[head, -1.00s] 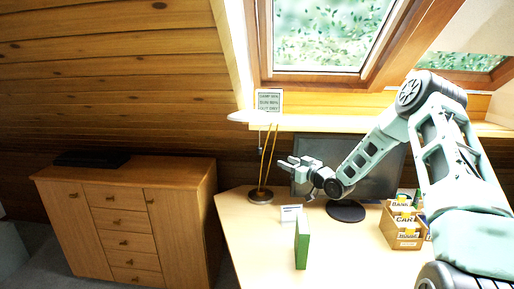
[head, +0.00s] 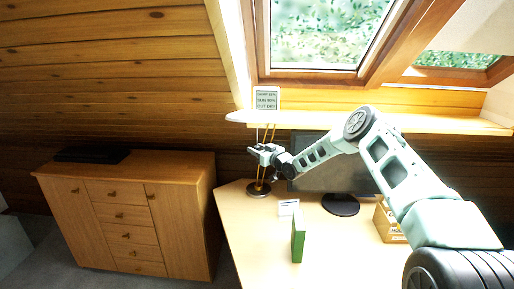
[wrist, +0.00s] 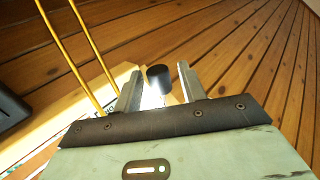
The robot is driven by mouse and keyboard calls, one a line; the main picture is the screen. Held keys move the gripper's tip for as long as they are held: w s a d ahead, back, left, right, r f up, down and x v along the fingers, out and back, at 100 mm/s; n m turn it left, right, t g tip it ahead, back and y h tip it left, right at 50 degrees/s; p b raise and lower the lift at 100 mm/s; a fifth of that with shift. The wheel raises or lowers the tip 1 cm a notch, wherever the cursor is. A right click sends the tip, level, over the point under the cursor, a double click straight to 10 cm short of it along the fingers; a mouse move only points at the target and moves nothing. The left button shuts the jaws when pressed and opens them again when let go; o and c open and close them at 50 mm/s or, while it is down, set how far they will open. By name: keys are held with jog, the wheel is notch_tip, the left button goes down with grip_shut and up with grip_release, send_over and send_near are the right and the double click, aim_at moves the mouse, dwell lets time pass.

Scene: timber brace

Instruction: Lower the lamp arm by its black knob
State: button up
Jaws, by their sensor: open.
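The lamp stands at the desk's back left, with a white shade (head: 250,117), thin brass rods (head: 265,172) and a dark round base (head: 257,190). Its black knob (wrist: 158,78) shows in the wrist view between my two fingers, with a gap to each side. My gripper (head: 256,150) is open, beside the rods and below the shade; its fingers also show in the wrist view (wrist: 159,70). The brass rods (wrist: 78,50) run past the left finger there. I cannot make out the knob in the head view.
A dark monitor (head: 330,175) stands to the right of the lamp, behind my forearm. A green upright block (head: 298,238) and a small white card (head: 288,207) are on the desk. A wooden file box (head: 388,222) stands at right. A sign (head: 266,98) is above the shade.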

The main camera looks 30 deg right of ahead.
jog(key=shift+w, duration=0.25)
grip_shut()
jog(key=s+a+f+n+t+y+b, duration=0.1)
jog(key=s+a+f+n+t+b, duration=0.1)
jog(key=s+f+b, duration=0.8)
jog(key=a+f+t+b, duration=0.1)
jog(key=b, duration=0.1)
jog(key=shift+s+a+f+b, duration=0.3)
jog(key=shift+a+b, duration=0.05)
jog(key=shift+b, duration=0.05)
grip_release()
